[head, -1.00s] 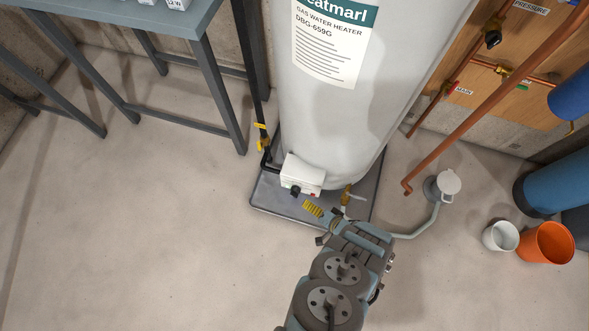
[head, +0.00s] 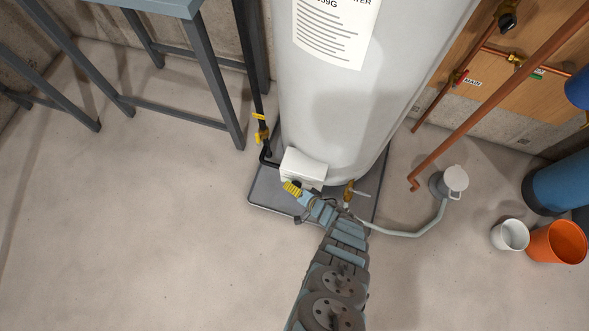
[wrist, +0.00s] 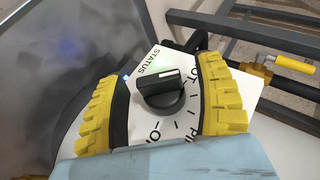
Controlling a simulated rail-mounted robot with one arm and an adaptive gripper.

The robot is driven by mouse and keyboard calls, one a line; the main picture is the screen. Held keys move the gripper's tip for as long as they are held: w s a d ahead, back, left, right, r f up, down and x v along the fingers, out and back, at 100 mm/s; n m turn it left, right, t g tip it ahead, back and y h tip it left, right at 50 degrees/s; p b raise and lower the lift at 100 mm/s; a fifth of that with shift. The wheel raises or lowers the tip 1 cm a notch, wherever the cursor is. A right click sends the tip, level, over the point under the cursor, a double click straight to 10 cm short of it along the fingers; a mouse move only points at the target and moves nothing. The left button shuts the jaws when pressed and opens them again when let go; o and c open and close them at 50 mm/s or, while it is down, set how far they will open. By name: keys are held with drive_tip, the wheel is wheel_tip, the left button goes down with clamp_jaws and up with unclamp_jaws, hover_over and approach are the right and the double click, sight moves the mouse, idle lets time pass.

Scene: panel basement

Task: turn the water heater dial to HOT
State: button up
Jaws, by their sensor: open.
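The water heater (head: 340,110) is a tall white cylinder standing in a grey drain pan (head: 268,196). Its white control box (head: 303,166) is low on the front. In the wrist view the black dial (wrist: 163,93) sits on the box's white face (wrist: 148,62), with lettering for STATUS and partly hidden words around it. My gripper (wrist: 163,108) is open, with one yellow ribbed finger on each side of the dial and a gap to it on both sides. In the head view my gripper (head: 292,188) covers the dial at the box's front.
A brass drain valve (head: 349,192) is just right of the box. A black gas pipe with a yellow-handled valve (head: 261,134) runs on the left, by a grey table (head: 232,120). A white bucket (head: 510,235) and an orange bucket (head: 558,242) stand right. The floor at left is clear.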

drive_tip(key=c, duration=1.2)
drive_tip(key=shift+r+g+h+p, duration=0.1)
drive_tip(key=shift+g+h+p, duration=0.2)
drive_tip(key=shift+h+p, duration=0.45)
drive_tip(key=g+h+p, duration=0.1)
drive_tip(key=h+p, duration=0.1)
drive_tip(key=p, duration=0.1)
drive_tip(key=shift+r+n, duration=0.1)
drive_tip(key=shift+n, duration=0.3)
drive_tip(key=shift+f+n+g+h+p, duration=0.15)
drive_tip(key=shift+g+h+p, duration=0.1)
drive_tip(key=shift+h+p, duration=0.35)
drive_tip(key=shift+f+n+g+h+p, duration=0.15)
drive_tip(key=shift+g+h+p, duration=0.1)
drive_tip(key=shift+h, duration=0.5)
drive_tip(key=shift+h+p, duration=0.35)
drive_tip(key=shift+h, duration=0.25)
drive_tip(key=o, duration=1.2)
